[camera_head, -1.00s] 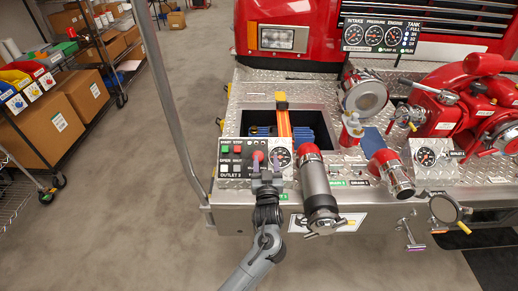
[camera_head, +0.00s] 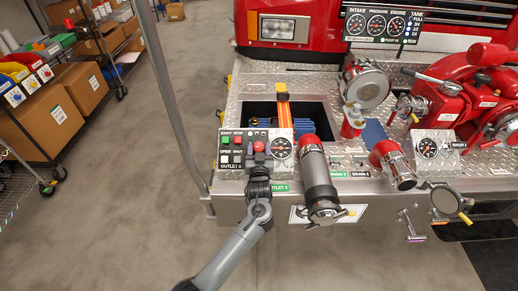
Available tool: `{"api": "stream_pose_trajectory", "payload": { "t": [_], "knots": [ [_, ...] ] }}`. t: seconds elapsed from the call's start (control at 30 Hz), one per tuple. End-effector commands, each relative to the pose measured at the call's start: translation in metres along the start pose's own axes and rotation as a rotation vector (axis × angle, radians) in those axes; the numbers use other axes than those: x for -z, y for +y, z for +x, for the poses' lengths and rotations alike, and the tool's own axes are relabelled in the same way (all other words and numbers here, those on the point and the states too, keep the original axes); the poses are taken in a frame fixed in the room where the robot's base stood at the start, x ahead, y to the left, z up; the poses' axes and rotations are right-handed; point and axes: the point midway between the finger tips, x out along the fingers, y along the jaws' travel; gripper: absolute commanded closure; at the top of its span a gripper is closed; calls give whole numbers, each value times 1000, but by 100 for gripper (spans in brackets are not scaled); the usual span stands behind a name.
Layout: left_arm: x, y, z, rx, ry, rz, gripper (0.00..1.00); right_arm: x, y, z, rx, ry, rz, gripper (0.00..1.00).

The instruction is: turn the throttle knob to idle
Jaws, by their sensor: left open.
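A small control panel (camera_head: 230,155) sits on the front left corner of the bumper, with green, red, black and white buttons and a gauge (camera_head: 281,148). A red knob (camera_head: 259,146) stands on the panel beside the gauge; it may be the throttle knob, but its label is not readable. My left gripper (camera_head: 258,165) is just in front of the red knob, with its fingers pointing at it. It is open with nothing seen in it; the fingers overlap in this view and contact cannot be told. My right gripper is not in view.
A capped grey outlet pipe (camera_head: 317,180) with a red collar stands close right of the gripper. A grey pole (camera_head: 170,100) rises left of the bumper. Red pump parts (camera_head: 465,100) and a gauge board (camera_head: 380,24) are farther right. Shelves with boxes (camera_head: 45,115) stand at left.

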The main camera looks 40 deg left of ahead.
Motion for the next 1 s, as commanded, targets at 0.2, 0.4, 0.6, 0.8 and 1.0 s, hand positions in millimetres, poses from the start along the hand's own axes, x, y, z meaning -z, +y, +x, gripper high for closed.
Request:
{"api": "stream_pose_trajectory", "payload": {
  "t": [0.2,0.4,0.6,0.8,1.0],
  "knots": [
    [0,0,9,-1,0,-1,45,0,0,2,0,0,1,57],
    [0,0,10,0,-1,-1,45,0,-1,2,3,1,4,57],
    [0,0,10,0,0,-1,68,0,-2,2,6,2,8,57],
    [0,0,10,2,-1,-3,81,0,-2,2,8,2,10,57],
    [-1,1,10,36,-3,-24,81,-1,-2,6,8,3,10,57]
  ]
}}
